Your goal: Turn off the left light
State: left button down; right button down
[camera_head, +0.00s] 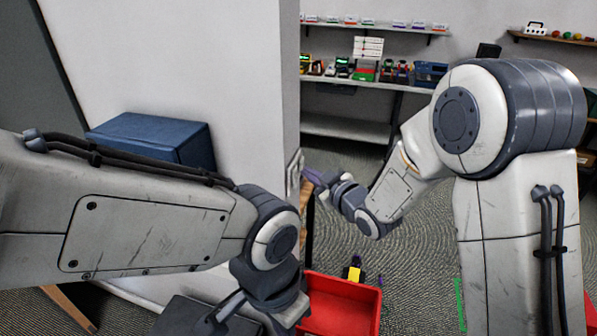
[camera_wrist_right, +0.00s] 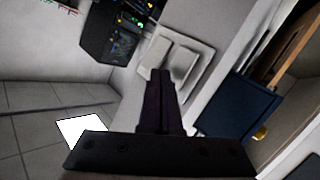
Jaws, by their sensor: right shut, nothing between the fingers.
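A pale wall switch plate (camera_wrist_right: 190,82) with two rockers side by side shows in the right wrist view. In the head view the switch (camera_head: 295,170) sits on the edge of the white wall, seen nearly edge-on. My right gripper (camera_head: 309,176) is close to it. In the right wrist view its dark fingers (camera_wrist_right: 161,73) are shut and empty, with the tips over the lower part of the plate near the left rocker. I cannot tell whether they touch it. My left arm crosses the lower left of the head view; its gripper fingers do not show.
A red bin (camera_head: 345,306) stands low in front, with a yellow and black object (camera_head: 354,271) at its far edge. A blue box (camera_head: 152,137) is against the wall at left. Shelves (camera_head: 372,27) with small items line the back wall. Carpeted floor is open between.

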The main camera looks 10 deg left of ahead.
jog(key=shift+s+d, duration=0.1)
jog(key=shift+d, duration=0.35)
jog(key=shift+f, duration=0.1)
jog(key=d, duration=0.3)
jog(key=s+d+b, duration=0.1)
jog(key=shift+d+f, duration=0.25)
jog(key=shift+d, duration=0.15)
jog(key=s+d+f+m+g+h, duration=0.1)
jog(key=s+g+h, duration=0.3)
jog(key=s, duration=1.3)
jog(key=s+d+f+m+g+h, duration=0.2)
jog(key=s+g, duration=0.6)
jog(key=s, duration=0.9)
jog(key=shift+s+m+h, duration=0.35)
jog(key=shift+m+h, duration=0.45)
jog(key=shift+h, duration=0.4)
